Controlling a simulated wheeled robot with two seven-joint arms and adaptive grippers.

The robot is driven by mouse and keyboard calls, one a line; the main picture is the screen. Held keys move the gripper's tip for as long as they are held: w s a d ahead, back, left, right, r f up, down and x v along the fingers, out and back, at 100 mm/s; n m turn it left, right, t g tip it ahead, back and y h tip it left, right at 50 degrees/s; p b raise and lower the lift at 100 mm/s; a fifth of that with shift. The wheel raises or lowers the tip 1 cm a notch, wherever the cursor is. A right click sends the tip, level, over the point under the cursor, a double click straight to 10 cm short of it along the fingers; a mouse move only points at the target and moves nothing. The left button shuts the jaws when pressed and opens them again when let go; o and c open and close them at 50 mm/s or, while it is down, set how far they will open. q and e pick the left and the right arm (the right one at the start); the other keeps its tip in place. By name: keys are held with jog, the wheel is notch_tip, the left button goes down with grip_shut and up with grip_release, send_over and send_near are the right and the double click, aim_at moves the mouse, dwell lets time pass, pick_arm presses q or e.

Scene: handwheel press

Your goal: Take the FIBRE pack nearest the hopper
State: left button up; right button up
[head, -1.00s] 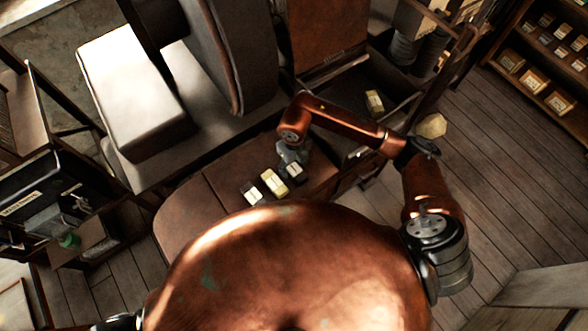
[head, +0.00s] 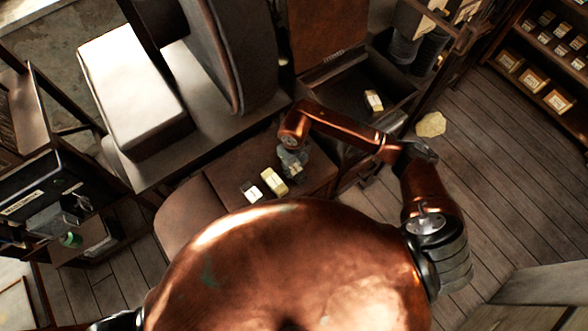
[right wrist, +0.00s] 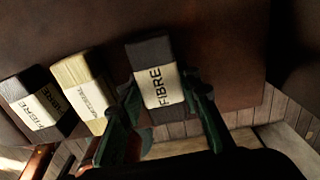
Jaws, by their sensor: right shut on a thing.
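Three packs stand in a row on the brown leather-like top (head: 225,178). My right gripper (head: 296,168) is at the right end of the row. In the right wrist view its fingers (right wrist: 163,105) are shut on a dark pack with a cream FIBRE label (right wrist: 155,75). A cream pack (head: 274,181) stands beside it; it also shows in the right wrist view (right wrist: 82,85), its label hard to read. A second dark FIBRE pack (head: 252,190) is at the left end, and shows in the right wrist view too (right wrist: 35,100). My left gripper is out of view.
An open dark compartment (head: 340,98) behind my right arm holds another pale pack (head: 374,101). A big dark wheel (head: 228,60) and a pale block (head: 130,85) stand at the back left. A yellowish piece (head: 431,124) lies on the floor; shelves (head: 545,60) are far right.

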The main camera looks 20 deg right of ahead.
jog(key=shift+c, duration=1.3)
